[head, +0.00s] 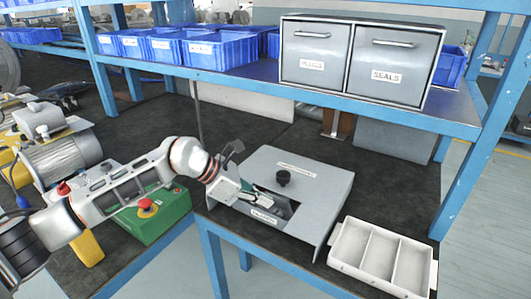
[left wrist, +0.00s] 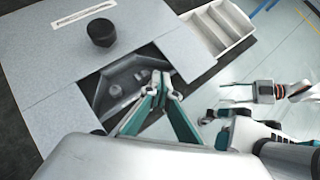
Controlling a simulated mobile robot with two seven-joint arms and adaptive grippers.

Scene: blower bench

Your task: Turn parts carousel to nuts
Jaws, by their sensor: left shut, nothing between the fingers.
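The parts carousel (head: 312,178) is a grey box with a black knob (head: 283,177) on its flat lid and a cut-out at its front. A small label at the front of the opening is too small to read. In the left wrist view the opening (left wrist: 100,85) shows a grey tray compartment with a few small metal parts; the rest of the tray is hidden under the lid. My left gripper (head: 262,197) is shut and empty, its fingertips (left wrist: 160,76) at the opening's edge. My right gripper (left wrist: 226,94) appears open, away from the bench.
A white three-compartment tray (head: 345,239) stands right of the carousel. A green box (head: 160,219) with a red button stands left, near a motor (head: 75,157). Above are blue bins (head: 218,50) and a two-drawer cabinet (head: 314,65), one drawer labelled SEALS.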

